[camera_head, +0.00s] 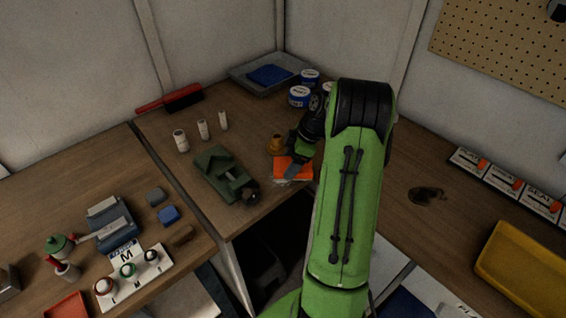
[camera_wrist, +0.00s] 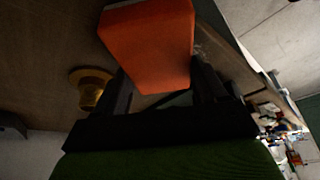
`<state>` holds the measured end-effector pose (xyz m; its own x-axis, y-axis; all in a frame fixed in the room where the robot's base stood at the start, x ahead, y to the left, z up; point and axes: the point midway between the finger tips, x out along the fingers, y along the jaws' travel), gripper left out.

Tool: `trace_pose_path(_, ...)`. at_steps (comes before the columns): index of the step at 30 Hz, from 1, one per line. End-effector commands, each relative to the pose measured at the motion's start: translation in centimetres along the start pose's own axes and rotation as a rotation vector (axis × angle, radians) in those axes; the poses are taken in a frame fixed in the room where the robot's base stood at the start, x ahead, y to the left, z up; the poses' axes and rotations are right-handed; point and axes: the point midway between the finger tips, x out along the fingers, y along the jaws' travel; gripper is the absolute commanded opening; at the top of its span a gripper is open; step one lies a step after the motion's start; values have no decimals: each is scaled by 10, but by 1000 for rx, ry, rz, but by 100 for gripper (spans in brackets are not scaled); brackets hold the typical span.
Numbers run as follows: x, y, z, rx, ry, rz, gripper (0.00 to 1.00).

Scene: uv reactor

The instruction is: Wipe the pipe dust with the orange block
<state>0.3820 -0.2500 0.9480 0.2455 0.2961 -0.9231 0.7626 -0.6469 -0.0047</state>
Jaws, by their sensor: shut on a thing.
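An orange block (camera_head: 294,168) is low over or on the wooden bench, in front of my arm; I cannot tell whether it touches the top. In the wrist view the block (camera_wrist: 150,45) fills the space between the two dark fingers of my gripper (camera_wrist: 162,80), which is shut on it. A brass-coloured round fitting (camera_head: 277,144) stands close to the left of the block; it also shows in the wrist view (camera_wrist: 91,88). Faint pale marks lie beside the block in the wrist view. I cannot make out clearly which marks are pipe dust.
A green vise-like tool (camera_head: 222,174) lies left of the block. A dark item (camera_head: 425,194) and a yellow bin (camera_head: 520,270) lie right.

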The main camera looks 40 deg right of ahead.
Motion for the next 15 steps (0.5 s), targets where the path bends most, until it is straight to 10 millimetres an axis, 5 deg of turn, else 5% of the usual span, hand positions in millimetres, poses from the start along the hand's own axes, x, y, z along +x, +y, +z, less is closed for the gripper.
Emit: trace_pose_path(15, -8, 9, 8, 0, -1, 1, 23)
